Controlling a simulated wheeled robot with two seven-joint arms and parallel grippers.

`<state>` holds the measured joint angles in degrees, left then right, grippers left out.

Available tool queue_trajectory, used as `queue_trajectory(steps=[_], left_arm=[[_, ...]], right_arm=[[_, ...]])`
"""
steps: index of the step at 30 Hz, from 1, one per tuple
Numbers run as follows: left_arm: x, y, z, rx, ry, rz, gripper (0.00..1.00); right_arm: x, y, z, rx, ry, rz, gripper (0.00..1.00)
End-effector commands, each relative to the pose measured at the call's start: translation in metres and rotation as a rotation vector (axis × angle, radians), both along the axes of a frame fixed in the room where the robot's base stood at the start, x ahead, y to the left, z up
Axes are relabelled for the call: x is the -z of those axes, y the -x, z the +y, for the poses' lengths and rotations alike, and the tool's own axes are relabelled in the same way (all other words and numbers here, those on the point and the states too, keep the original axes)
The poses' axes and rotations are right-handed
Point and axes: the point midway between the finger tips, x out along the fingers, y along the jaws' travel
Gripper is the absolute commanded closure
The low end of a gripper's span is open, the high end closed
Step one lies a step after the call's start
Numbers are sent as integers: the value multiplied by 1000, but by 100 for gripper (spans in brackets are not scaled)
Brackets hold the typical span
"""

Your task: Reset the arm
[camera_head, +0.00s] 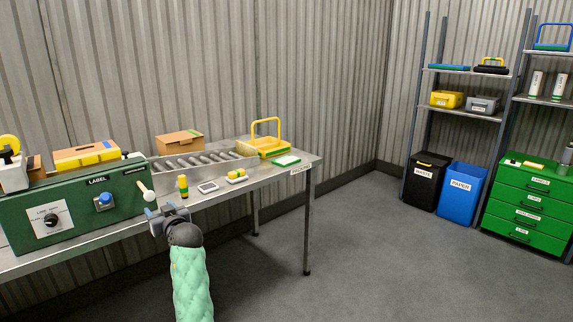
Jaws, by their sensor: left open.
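My left gripper (168,217) is at the front edge of the metal table, just right of the green machine. It is open, and I see nothing held in it. My left arm reaches up from the bottom of the view in a light green sleeve. The green machine (75,212) carries a LABEL sign, a black dial (50,219) and a blue knob (104,200). A white-ended lever (147,191) sticks out at its right end, close above the gripper. My right gripper is not in view.
The table (225,197) holds a roller conveyor (195,163), a cardboard box (180,141), a yellow-green bottle (183,186), a small grey device (208,187) and a yellow-handled carrier (266,143). Bins (461,192), shelves and a green drawer cabinet (530,205) stand right. The floor between is clear.

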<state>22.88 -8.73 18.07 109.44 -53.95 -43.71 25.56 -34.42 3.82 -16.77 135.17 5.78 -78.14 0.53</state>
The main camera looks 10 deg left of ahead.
Motion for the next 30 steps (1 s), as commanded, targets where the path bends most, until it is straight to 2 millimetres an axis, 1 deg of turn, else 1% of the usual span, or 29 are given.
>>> queue_trajectory(steps=[2, 4, 7, 8, 11, 16, 18, 20, 24, 26, 29, 30], left_arm=[[7, 3, 2, -16, 3, 55, 45], [19, 4, 2, -18, 36, 110, 45], [29, 9, -1, 0, 108, 175, 45], [31, 11, -4, 11, 131, 190, 45], [28, 16, -22, 68, 196, 230, 45], [13, 22, -63, 198, 269, 280, 45], [12, 28, -83, 260, 289, 309, 45], [15, 36, -101, 315, 302, 341, 45], [31, 58, -143, 441, 321, 424, 45], [40, 70, -159, 490, 327, 461, 45], [59, 93, -187, 572, 337, 528, 45], [67, 103, -199, 605, 339, 555, 45]], right_arm=[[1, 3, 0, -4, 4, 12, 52], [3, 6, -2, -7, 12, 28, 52], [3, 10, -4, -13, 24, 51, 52], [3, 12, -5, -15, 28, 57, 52], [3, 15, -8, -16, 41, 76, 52], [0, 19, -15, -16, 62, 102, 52], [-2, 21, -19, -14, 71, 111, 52], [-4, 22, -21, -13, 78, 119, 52], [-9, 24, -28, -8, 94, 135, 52], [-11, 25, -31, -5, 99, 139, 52], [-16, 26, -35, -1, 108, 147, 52], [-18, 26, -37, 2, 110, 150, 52]])
